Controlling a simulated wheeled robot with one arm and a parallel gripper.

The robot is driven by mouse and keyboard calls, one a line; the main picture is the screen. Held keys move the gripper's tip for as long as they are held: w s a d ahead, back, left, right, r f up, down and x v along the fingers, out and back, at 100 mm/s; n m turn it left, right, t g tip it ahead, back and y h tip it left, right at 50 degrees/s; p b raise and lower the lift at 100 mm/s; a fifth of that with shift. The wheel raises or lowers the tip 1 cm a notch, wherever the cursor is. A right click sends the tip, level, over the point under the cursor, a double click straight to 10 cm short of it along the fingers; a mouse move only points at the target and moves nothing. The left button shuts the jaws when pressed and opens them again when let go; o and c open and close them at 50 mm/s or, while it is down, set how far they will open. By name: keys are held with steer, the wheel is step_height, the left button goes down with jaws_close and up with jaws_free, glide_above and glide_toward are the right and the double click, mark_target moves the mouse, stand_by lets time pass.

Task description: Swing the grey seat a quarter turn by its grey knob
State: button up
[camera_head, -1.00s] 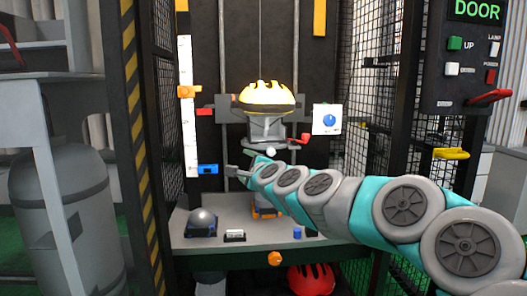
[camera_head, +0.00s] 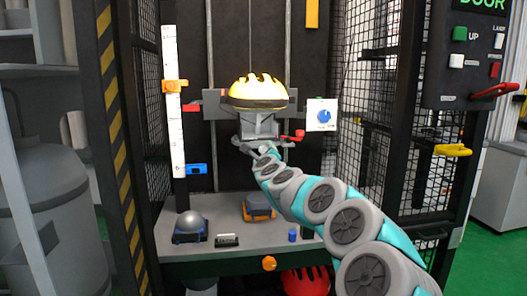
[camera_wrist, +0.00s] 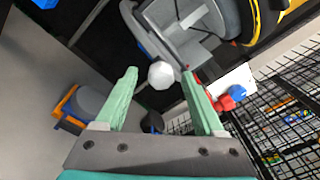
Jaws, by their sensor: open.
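The grey seat (camera_head: 258,126) is on the tower's carriage, with a yellow helmet (camera_head: 258,93) on top. In the wrist view the seat (camera_wrist: 180,38) is at the top, with its pale grey knob (camera_wrist: 160,75) sticking out towards me. My gripper (camera_wrist: 159,75) is open, its two green fingers on either side of the knob. The knob shows a gap to each finger, and I cannot tell how deep it sits between them. In the head view my gripper (camera_head: 258,150) is just below the seat, small and partly hidden by my arm.
A red knob (camera_head: 300,133) is right of the seat, near a white plate with a blue dial (camera_head: 323,115). Mesh walls (camera_head: 385,120) stand at both sides.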

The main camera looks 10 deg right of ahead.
steer(key=shift+w+d, duration=0.1)
steer(key=shift+w, duration=0.8)
steer(key=shift+c, duration=0.3)
jaws_close()
stand_by(0.6)
